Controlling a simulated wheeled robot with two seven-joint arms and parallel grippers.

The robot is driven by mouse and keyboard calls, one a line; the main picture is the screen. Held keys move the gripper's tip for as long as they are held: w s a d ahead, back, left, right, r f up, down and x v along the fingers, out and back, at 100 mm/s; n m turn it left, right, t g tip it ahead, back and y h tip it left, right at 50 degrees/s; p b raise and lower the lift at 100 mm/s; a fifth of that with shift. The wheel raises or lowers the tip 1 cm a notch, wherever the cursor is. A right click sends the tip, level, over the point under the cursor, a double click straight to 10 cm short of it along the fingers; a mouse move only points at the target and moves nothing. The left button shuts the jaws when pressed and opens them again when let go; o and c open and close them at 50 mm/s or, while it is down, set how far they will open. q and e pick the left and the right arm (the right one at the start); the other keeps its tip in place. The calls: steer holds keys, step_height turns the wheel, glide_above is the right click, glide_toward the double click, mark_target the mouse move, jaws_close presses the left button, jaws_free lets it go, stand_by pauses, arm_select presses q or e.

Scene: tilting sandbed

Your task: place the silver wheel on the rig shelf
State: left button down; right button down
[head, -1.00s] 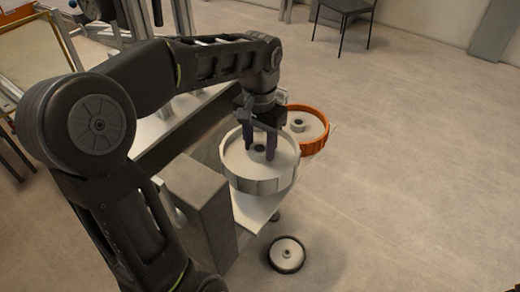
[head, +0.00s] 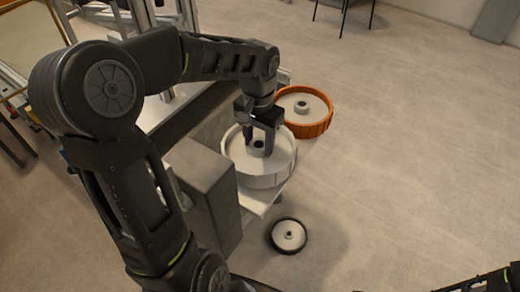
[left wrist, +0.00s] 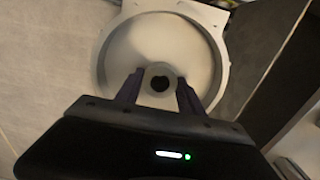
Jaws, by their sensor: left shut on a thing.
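The silver wheel (head: 268,176) is a pale, wide wheel with a hub in its middle. It sits at the near end of the rig shelf (head: 258,201), as far as the head view shows; I cannot tell whether it rests fully on it. My left gripper (head: 259,150) points down into the wheel and is shut on its hub. In the left wrist view the wheel (left wrist: 160,45) fills the top middle, with the fingers (left wrist: 160,92) on both sides of the hub. My right gripper does not show; only a dark part of my arm is at the bottom right.
An orange wheel (head: 305,112) lies just behind the silver wheel. A small black-rimmed wheel (head: 288,236) is on the floor below. A grey block (head: 205,190) stands close left of the silver wheel. The floor to the right is clear.

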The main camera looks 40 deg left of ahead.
mark_target(259, 152)
arm_select(q)
steer(key=shift+f, duration=0.1)
steer(key=shift+f, duration=1.8)
steer(key=c, duration=0.7)
jaws_free()
step_height(259, 152, up, 12)
